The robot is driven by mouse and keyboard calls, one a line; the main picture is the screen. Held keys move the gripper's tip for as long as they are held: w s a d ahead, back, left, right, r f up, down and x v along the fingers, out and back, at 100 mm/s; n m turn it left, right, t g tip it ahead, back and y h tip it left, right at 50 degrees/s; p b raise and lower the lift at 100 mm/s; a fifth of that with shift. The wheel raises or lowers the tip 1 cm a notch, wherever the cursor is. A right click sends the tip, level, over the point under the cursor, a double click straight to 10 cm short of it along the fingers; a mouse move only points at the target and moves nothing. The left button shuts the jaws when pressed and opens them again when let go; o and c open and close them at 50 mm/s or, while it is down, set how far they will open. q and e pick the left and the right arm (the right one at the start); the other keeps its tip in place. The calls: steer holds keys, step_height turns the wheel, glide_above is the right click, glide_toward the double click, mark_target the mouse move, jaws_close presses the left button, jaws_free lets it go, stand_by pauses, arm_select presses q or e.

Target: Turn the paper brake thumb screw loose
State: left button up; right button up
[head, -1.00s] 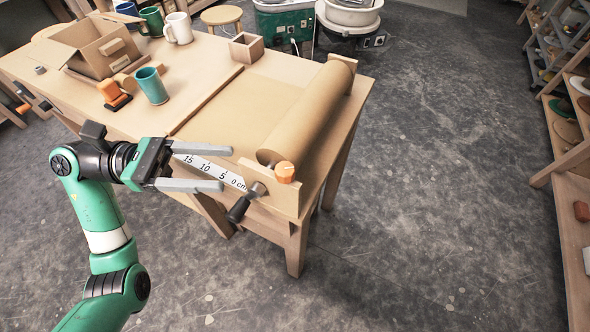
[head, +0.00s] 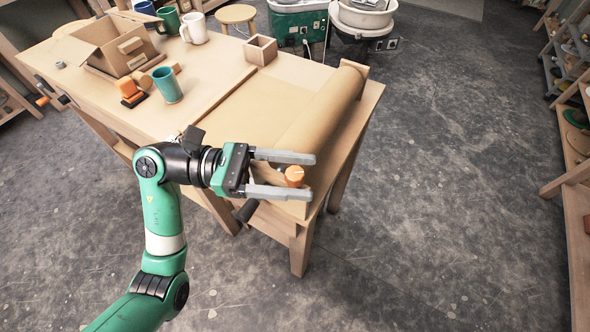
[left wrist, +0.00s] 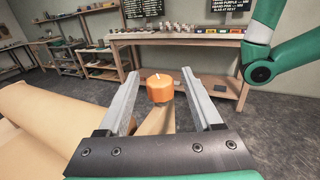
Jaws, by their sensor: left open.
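The paper brake thumb screw is an orange knob (head: 294,176) with a white mark on top, at the near end of the paper roll (head: 318,112). My left gripper (head: 312,176) is open, with one finger on either side of the knob in the head view. In the left wrist view the knob (left wrist: 160,88) shows between the two open fingers (left wrist: 160,84), with visible gaps on both sides. It sits on a wooden end piece (left wrist: 158,120). My right gripper is not in view.
The black crank handle (head: 246,210) sticks out below my left gripper. The wooden table (head: 150,95) carries a cardboard box (head: 110,48), a teal cup (head: 167,85), mugs and a small wooden box (head: 260,50). Open floor lies to the right.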

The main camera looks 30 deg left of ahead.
arm_select(q)
jaws_close()
steer(key=shift+n+t, duration=0.3)
steer(key=shift+t, duration=0.2)
steer(key=shift+r+n+t+y+p, duration=0.2)
steer(key=shift+n+t+y+p, duration=0.75)
steer(key=shift+t, duration=0.25)
steer(key=n+t+y+p, duration=0.3)
steer(key=n+y+p, duration=0.1)
steer(key=p, duration=0.4)
steer(key=n+t+y+p, duration=0.3)
steer(key=t+y+p, duration=0.1)
steer(key=p, duration=0.5)
steer(key=shift+r+n+y, duration=0.15)
steer(key=shift+n+y, duration=0.2)
steer(key=shift+y, duration=0.3)
steer(key=shift+n+t+y+p, duration=0.3)
steer(key=shift+y+p, duration=0.2)
steer(key=shift+p, duration=0.15)
steer(key=shift+f, duration=0.35)
jaws_free()
